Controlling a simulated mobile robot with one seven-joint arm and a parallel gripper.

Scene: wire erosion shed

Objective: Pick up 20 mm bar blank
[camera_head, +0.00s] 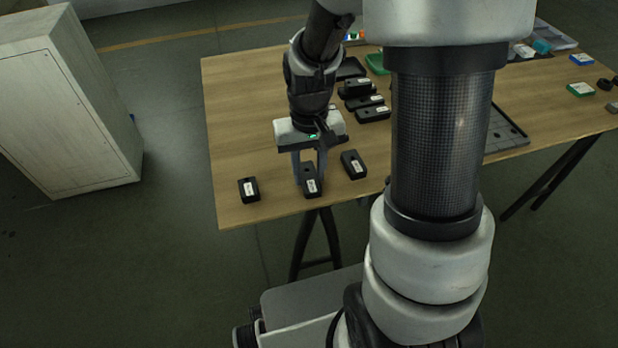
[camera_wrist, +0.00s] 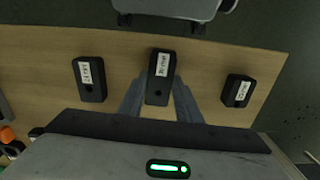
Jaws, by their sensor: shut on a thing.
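Three black blocks with white labels lie in a row near the front edge of the wooden table. The middle block (camera_head: 312,189), taken as the 20 mm bar blank, also shows in the wrist view (camera_wrist: 160,72); its label is too small to read surely. My gripper (camera_head: 308,176) points down with one finger on each side of this block and is shut on it. In the wrist view the fingers (camera_wrist: 159,98) flank the block's near part. I cannot tell whether the block is clear of the table.
One labelled block (camera_head: 353,164) lies to the right of my gripper, another (camera_head: 248,189) to the left. Several black blocks (camera_head: 372,112) stand behind, near a dark tray (camera_head: 506,128). A grey cabinet (camera_head: 70,110) stands left of the wooden table (camera_head: 235,120). Bare wood lies left of my gripper.

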